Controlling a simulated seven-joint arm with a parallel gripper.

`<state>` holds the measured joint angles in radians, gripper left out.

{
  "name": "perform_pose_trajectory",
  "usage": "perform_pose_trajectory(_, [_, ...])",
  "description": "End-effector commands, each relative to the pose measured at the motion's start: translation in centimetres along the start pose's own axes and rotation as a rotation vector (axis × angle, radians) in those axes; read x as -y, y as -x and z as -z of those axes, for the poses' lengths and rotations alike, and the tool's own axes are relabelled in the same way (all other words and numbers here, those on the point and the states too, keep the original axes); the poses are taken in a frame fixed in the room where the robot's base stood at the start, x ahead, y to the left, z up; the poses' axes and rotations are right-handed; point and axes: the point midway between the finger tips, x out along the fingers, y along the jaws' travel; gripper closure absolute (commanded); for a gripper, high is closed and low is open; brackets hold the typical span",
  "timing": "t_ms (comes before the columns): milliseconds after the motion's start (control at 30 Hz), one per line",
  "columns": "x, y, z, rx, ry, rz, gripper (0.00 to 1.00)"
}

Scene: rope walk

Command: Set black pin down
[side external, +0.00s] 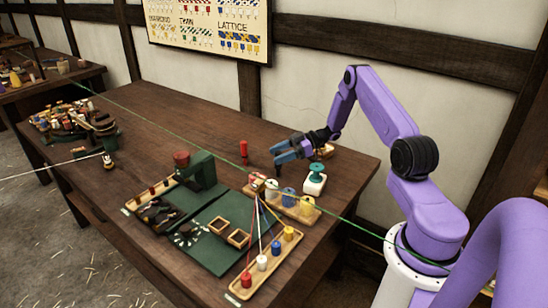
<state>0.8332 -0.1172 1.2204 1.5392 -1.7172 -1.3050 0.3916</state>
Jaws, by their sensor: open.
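My gripper (281,165) is open above the back right part of the table, its fingers pointing down and to the left. A small dark shape shows by its fingertips; I cannot tell whether it is the black pin or part of a finger. I cannot make out a black pin clearly elsewhere. A red pin (243,152) stands upright on the bare table, left of the gripper. A wooden rack (275,266) at the front right holds upright red, white, blue and yellow pins with cords running up from them.
A board of coloured spools (312,217) and a white block with a green spool (315,182) stand close to my gripper. A green press (203,172) and a tool tray (133,208) lie farther left. A green line crosses the table. The table's back middle is clear.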

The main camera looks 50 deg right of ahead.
Motion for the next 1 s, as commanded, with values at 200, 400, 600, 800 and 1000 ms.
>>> perform_pose_trajectory(200, [-0.1, 4.7, 0.0, 0.000, 0.000, -0.003, 0.43])
perform_pose_trajectory(400, [0.0, 7.9, 0.0, 0.000, 0.000, -0.002, 0.43])
perform_pose_trajectory(600, [0.0, 9.3, 0.1, 0.002, 0.002, 0.000, 0.43])
perform_pose_trajectory(800, [-1.7, 5.2, 3.3, 0.081, 0.080, -0.048, 0.43])
perform_pose_trajectory(1000, [-2.2, -3.5, 10.4, 0.232, 0.206, -0.174, 0.43])
